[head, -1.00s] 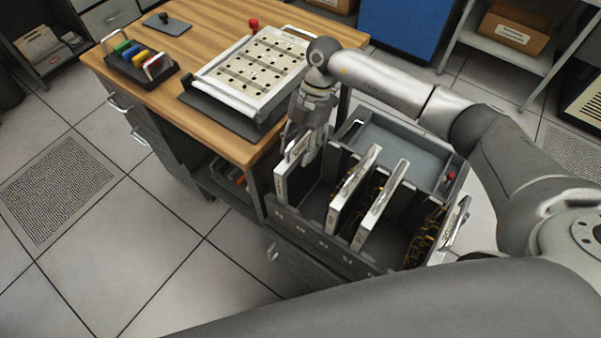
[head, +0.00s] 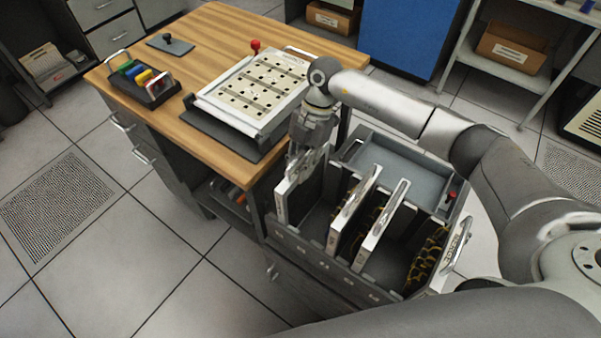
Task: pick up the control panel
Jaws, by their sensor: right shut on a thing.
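My right gripper (head: 301,167) reaches down into the grey open cart beside the wooden desk. It is shut on the top of the leftmost upright panel (head: 285,203), which has a pale edge and a dark face. This panel stands in the cart's left end, its lower part hidden by the cart's front wall. Similar panels stand in the cart: two in the middle (head: 347,222) (head: 379,228) and one at the right end (head: 452,249). I cannot tell from markings which one is the control panel. My left gripper is not in view.
The cart's front rim (head: 318,257) runs close below the panels. A grey tray (head: 400,162) lies at its back. The desk (head: 225,40) holds a white punched board (head: 262,85) and a rack of coloured handles (head: 142,80). Floor at left is clear.

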